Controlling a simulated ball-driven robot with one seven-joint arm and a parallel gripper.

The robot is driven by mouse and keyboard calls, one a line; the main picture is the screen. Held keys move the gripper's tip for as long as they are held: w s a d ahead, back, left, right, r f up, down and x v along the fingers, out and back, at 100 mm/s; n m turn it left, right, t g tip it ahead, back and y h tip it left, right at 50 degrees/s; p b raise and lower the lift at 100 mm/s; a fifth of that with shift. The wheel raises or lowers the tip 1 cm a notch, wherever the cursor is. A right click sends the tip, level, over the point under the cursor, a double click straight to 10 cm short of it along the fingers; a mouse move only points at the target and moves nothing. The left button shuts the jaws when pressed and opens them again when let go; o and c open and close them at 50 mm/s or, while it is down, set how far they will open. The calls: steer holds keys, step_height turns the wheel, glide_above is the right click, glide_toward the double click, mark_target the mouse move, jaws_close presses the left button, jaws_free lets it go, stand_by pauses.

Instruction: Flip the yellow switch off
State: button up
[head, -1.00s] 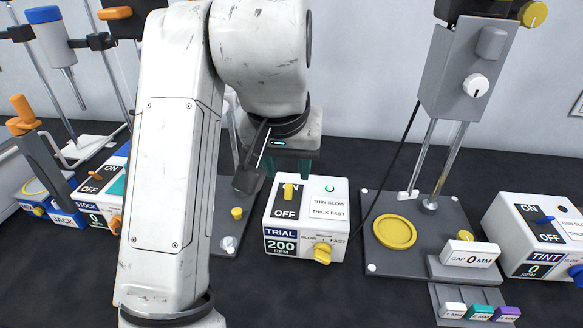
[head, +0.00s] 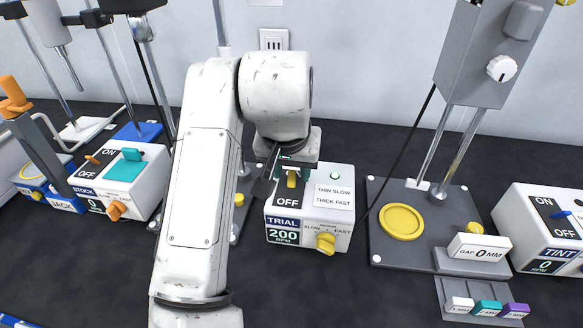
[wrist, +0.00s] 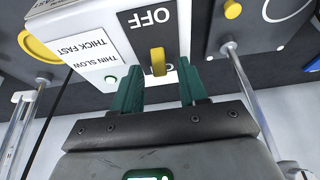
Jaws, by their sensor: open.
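The yellow switch (head: 291,179) stands on top of the white TRIAL box (head: 309,215), above the OFF label. It also shows in the wrist view (wrist: 157,62), where it partly covers the ON label. My gripper (head: 296,167) is right at the ON end of the switch. In the wrist view its green fingers (wrist: 160,76) are apart, one on either side of the switch, with gaps visible and nothing held. The box's display reads 200 RPM, and its green lamp (head: 335,175) looks lit. My gripper hides the ON label in the head view.
A yellow knob (head: 325,242) is on the box front. To the right is a stand with a yellow disc (head: 401,222) and a GAP block (head: 478,248), then the TINT box (head: 545,232). The STOCK box (head: 122,180) stands left.

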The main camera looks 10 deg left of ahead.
steer(key=shift+w+f, duration=0.1)
steer(key=shift+f, duration=0.15)
jaws_close()
stand_by(0.3)
